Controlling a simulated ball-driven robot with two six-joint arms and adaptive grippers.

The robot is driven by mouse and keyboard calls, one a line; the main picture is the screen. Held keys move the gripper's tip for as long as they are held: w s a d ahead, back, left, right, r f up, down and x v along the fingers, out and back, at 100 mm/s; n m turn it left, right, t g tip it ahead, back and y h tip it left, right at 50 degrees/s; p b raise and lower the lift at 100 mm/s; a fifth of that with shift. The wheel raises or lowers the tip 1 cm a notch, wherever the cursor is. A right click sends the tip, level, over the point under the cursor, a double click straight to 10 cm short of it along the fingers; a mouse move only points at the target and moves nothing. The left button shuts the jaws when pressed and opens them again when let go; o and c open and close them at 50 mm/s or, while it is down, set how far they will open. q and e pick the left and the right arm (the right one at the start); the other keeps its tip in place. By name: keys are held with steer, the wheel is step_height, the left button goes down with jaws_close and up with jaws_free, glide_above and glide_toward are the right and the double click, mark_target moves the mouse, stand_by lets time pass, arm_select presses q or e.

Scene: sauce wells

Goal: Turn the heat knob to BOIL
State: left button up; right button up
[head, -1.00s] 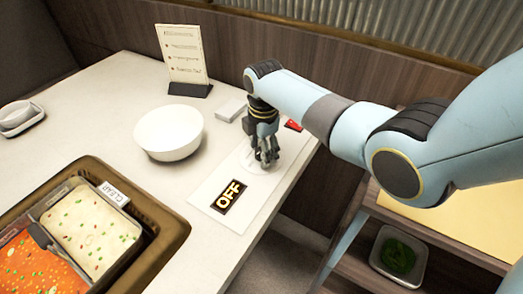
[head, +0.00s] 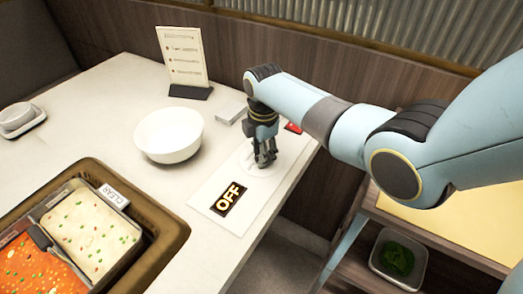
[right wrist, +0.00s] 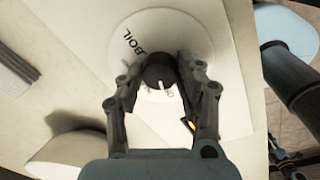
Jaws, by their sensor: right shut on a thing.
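The heat knob (right wrist: 160,70) is a dark round cap with a white pointer mark, on a pale round dial (right wrist: 128,20) set in a white panel. In the right wrist view the mark points toward the bottom of the picture, away from the black BOIL label (right wrist: 132,42) at upper left. My right gripper (right wrist: 160,72) is shut on the knob, one finger on each side; in the head view it (head: 264,160) points down and hides the knob. The OFF label (head: 228,199) lies on the panel (head: 203,190) nearer the front.
A white bowl (head: 168,137) stands left of the panel. A small white block (head: 229,112) and a menu stand (head: 188,91) are behind. A brown-framed tray (head: 165,225) of pans is at lower left. A red label (head: 293,127) lies beside my arm.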

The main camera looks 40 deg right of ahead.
steer(key=m+p, duration=0.2)
steer(key=m, duration=0.1)
steer(key=shift+r, duration=0.1)
steer(key=m+p, duration=0.1)
steer(key=m, duration=0.2)
steer(key=m+p, duration=0.1)
steer(key=m, duration=0.2)
steer(key=shift+m+h, duration=0.3)
steer(key=shift+m, duration=0.1)
steer(key=m, duration=0.3)
steer(key=shift+m+p, duration=0.3)
steer(key=shift+p, duration=0.05)
steer(key=m, duration=0.3)
steer(key=shift+m+g, duration=0.3)
steer(key=m, duration=0.4)
steer(key=shift+m, duration=0.3)
steer(key=m, duration=0.4)
steer(key=shift+f, duration=0.2)
steer(key=shift+m+g, duration=0.3)
steer(key=shift+m, duration=1.8)
